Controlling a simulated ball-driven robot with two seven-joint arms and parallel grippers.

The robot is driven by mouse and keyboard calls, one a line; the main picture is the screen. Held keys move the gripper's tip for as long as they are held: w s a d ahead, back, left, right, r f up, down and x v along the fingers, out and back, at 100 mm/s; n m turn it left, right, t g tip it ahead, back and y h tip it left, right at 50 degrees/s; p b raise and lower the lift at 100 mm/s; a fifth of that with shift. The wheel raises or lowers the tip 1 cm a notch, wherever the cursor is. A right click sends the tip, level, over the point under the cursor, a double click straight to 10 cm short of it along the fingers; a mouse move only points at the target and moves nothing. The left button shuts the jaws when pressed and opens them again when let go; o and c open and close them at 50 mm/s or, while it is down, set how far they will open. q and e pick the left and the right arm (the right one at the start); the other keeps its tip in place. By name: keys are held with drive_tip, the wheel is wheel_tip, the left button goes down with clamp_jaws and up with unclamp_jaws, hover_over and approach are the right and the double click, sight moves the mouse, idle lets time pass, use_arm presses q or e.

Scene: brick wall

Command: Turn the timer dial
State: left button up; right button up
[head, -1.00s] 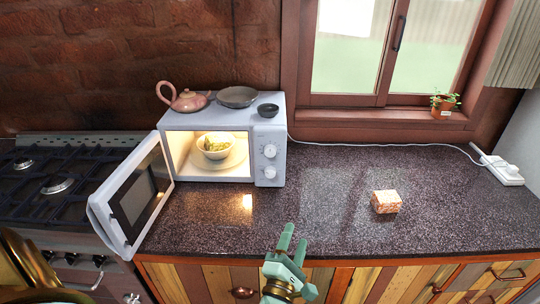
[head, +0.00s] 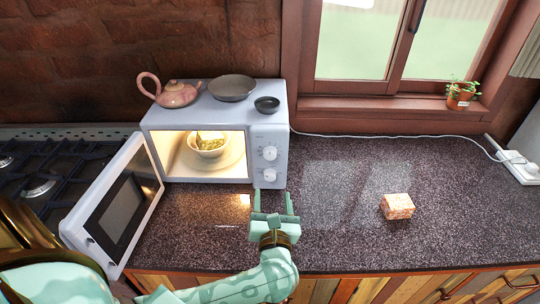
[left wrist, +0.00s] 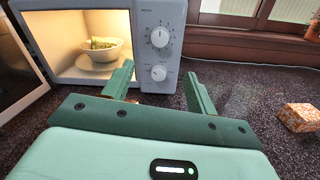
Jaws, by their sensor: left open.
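The white microwave (head: 216,100) stands on the counter with its door (head: 121,205) swung open to the left. Two round dials sit one above the other on its right front panel: the upper dial (head: 269,153) and the lower dial (head: 270,175). In the left wrist view the upper dial (left wrist: 160,37) and lower dial (left wrist: 159,73) show clearly. Which is the timer I cannot tell. My left gripper (head: 273,195) is open and empty, just in front of and below the dials, apart from them. Its fingers (left wrist: 160,85) frame the area below the lower dial. My right gripper is not in view.
A bowl of food (head: 207,146) sits inside the lit microwave. A pink teapot (head: 176,94), a grey pan (head: 232,88) and a small dark bowl (head: 267,104) stand on top. A patterned block (head: 397,206) lies on the clear counter at right. A stove (head: 40,180) is at left.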

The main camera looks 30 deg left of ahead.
sight(270, 156)
use_arm(q)
drive_tip(key=x, duration=1.4)
drive_tip(key=shift+w+a, duration=0.25)
drive_tip(key=c, duration=1)
